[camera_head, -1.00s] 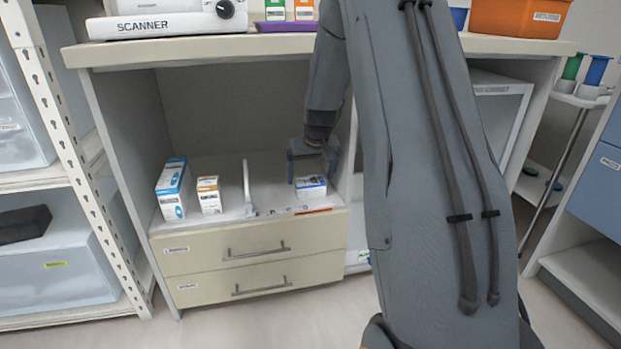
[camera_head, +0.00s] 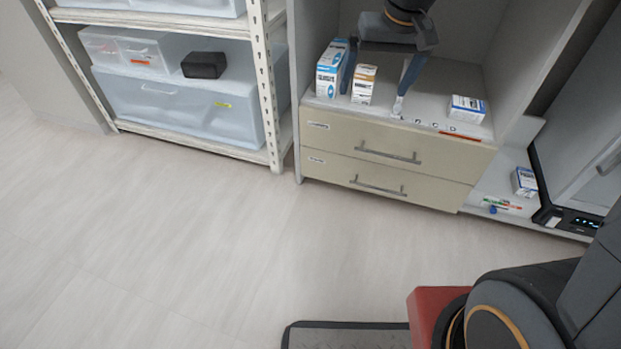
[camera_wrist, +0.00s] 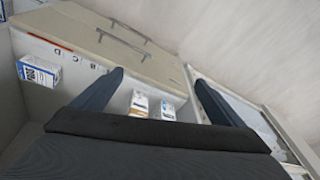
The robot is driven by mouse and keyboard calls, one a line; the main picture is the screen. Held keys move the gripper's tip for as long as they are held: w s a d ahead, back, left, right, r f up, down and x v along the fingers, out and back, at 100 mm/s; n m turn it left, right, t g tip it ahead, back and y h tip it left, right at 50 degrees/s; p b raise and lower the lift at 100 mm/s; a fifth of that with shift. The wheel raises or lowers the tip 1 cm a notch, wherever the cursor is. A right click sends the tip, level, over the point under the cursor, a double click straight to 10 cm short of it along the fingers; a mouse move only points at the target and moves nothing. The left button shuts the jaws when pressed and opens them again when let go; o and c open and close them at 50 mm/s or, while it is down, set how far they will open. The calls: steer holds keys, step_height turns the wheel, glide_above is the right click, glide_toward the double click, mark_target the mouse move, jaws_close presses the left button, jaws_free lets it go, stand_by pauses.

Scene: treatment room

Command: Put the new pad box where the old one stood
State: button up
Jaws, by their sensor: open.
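My gripper (camera_head: 374,90) is open and empty in the cabinet bay, with its fingers apart; it also shows in the wrist view (camera_wrist: 159,78). In the head view its fingers appear either side of an orange-and-white box (camera_head: 364,84), with no clear contact. A taller blue-and-white box (camera_head: 331,68) stands just left of it. Another small white-and-blue box (camera_head: 524,181) is on the low shelf at right. I cannot tell which is the new pad box.
Two drawers (camera_head: 388,154) are shut below the bay. A white shelf rack (camera_head: 268,90) with clear bins (camera_head: 180,100) stands at left. A dark appliance (camera_head: 580,170) is at right. The floor in front is clear.

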steer(key=s+a+n+g, duration=0.1)
steer(key=s+a, duration=0.3)
steer(key=s, duration=0.5)
steer(key=s+a+r+n+g, duration=0.1)
steer(key=s+a, duration=0.3)
steer(key=s, duration=0.6)
steer(key=s+a+n, duration=0.3)
steer(key=s+a, duration=0.1)
steer(key=s, duration=0.6)
steer(key=shift+a+r+g+y, duration=0.3)
steer(key=shift+r+g+y, duration=0.1)
